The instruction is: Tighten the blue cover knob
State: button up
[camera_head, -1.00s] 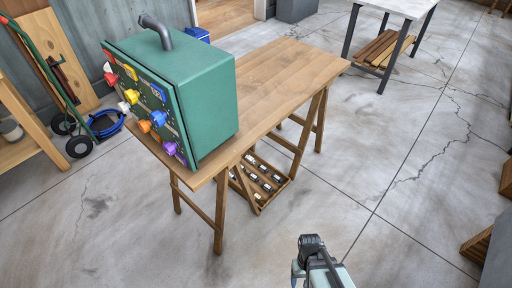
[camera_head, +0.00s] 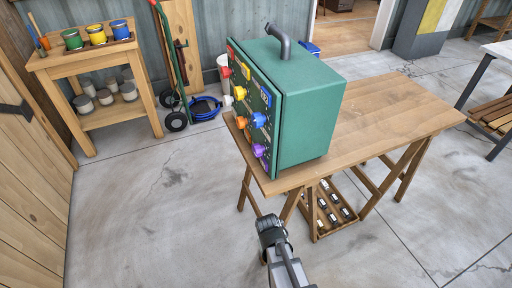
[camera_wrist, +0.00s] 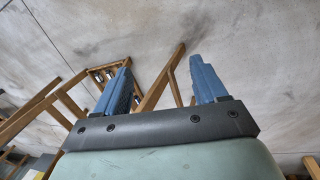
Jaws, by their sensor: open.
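The blue knob (camera_head: 259,119) sits on the front panel of a green box (camera_head: 310,118), which stands on a wooden table. Other knobs in red, white, yellow, orange and purple share the panel. The panel is seen at a steep angle, so how tight the blue knob is cannot be told. My arm shows at the bottom of the head view, below and apart from the box. In the wrist view my gripper (camera_wrist: 166,82) has its two blue fingers wide apart with nothing between them. It points at floor and table legs, and no knob shows there.
The wooden table (camera_head: 395,115) has a clear top right of the box. A shelf (camera_head: 95,70) with paint cans and a green hand truck (camera_head: 172,70) stand behind left. The floor in front is open.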

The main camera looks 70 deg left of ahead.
aim_at(254, 121)
jog(key=s+a+r+n+t+y, duration=0.2)
jog(key=s+a+r+n+t, duration=0.15)
jog(key=s+a+r, duration=0.7)
jog(key=s+a+r+n+t+y, duration=0.35)
jog(key=s+a+r, duration=0.45)
jog(key=a+r, duration=0.6)
jog(key=shift+w+d+r+n+t+h, duration=0.55)
jog(key=shift+w+r+t+h, duration=1.3)
jog(key=shift+r, duration=2.75)
jog(key=shift+w+d+r+n+t+h, duration=0.15)
jog(key=shift+w+d+r+t+h, duration=0.6)
jog(key=shift+r+t, duration=2.95)
jog(key=shift+g+y, duration=0.25)
jog(key=shift+g, duration=0.7)
jog(key=w, duration=0.4)
jog(key=w+r, duration=0.1)
jog(key=w, duration=0.9)
jog(key=shift+d+r, duration=0.1)
jog(key=shift+r, duration=0.3)
jog(key=c, duration=1)
